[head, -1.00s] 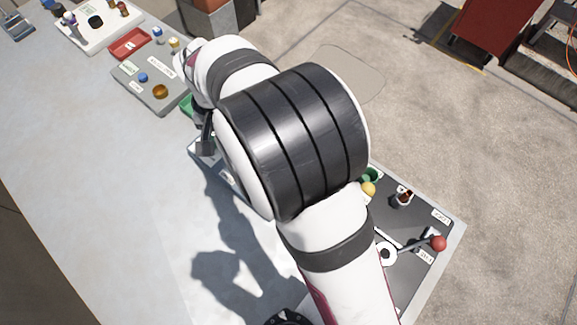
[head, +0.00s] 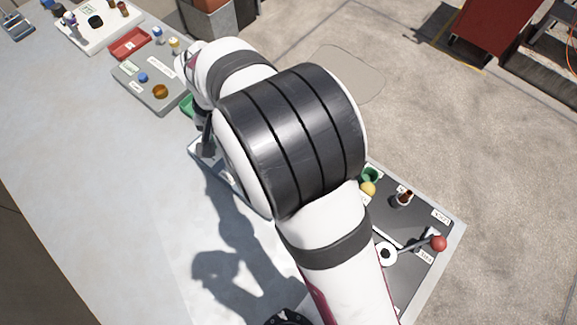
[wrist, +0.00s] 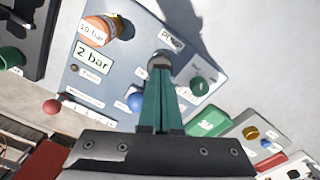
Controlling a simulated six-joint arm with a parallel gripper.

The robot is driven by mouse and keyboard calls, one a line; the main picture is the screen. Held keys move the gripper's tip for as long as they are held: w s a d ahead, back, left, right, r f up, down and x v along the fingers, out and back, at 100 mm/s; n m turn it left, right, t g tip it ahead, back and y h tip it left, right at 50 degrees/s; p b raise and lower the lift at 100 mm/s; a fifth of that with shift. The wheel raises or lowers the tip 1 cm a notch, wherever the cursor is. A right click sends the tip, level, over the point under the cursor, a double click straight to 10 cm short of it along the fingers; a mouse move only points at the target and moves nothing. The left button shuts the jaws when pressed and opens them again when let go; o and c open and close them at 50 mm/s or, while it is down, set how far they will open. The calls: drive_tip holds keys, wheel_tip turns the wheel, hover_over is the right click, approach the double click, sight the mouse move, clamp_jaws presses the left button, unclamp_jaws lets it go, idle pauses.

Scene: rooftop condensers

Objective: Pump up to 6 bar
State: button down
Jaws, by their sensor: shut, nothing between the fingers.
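A blue-grey panel (wrist: 125,70) fills the middle of the wrist view. A label reading "PUMP" (wrist: 171,38) sits at its top edge, with a round grey button (wrist: 160,58) just below it. My gripper (wrist: 160,72) is shut and empty, its green fingertips at the button and partly hiding it; I cannot tell whether they touch or press it. A display on the panel reads "2 bar" (wrist: 93,57). Next to an orange knob (wrist: 102,27) is a "10 bar" label (wrist: 91,34). In the head view my arm hides most of this panel and the fingertips.
Another grey panel (head: 155,72) and a red tray (head: 129,44) lie farther along the bench. A red-balled lever (head: 438,243) stands at the lower right.

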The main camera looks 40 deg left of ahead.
drive_tip(key=shift+f, duration=1.7)
drive_tip(key=shift+r, duration=1.9)
drive_tip(key=shift+f, duration=0.35)
drive_tip(key=shift+f, duration=1.5)
drive_tip(key=shift+r, duration=1.85)
